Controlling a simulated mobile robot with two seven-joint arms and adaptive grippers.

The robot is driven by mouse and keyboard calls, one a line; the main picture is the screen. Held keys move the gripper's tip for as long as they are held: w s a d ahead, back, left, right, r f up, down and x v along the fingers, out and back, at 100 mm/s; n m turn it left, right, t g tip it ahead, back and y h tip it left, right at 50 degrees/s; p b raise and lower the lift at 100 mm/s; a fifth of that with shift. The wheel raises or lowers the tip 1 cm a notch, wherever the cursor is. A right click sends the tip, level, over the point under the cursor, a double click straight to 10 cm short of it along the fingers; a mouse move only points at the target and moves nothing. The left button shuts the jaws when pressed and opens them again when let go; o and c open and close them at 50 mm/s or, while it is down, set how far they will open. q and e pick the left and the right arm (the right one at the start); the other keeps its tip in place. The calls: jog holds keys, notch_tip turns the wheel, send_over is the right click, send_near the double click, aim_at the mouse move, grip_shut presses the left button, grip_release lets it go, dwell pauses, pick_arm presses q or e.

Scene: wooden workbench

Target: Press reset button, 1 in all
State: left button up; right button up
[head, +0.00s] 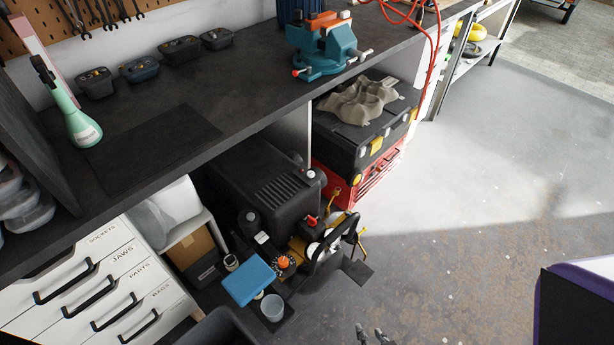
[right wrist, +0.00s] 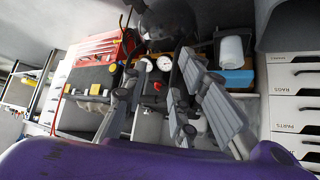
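A black compressor-like machine (head: 262,185) stands under the workbench. On its front are a red part (head: 311,220), an orange knob (head: 283,261) and white round gauges (head: 313,248). I cannot tell for sure which part is the reset button. In the right wrist view the gauges (right wrist: 145,65) show between my fingers, with a small red spot (right wrist: 157,86) below them. My right gripper (right wrist: 158,75) is open and empty, pointing toward the machine and apart from it. Its fingertips (head: 372,335) show at the bottom edge of the head view. My left gripper is not in view.
The bench top (head: 150,130) overhangs the machine. A blue box (head: 249,280) and a translucent cup (head: 272,307) stand in front of it. White drawers (head: 95,285) are at left; a red toolbox (head: 375,185) is at right. The floor (head: 460,250) is clear to the right.

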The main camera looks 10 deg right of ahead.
jog(key=shift+w+r, duration=0.1)
jog(key=shift+w, duration=0.2)
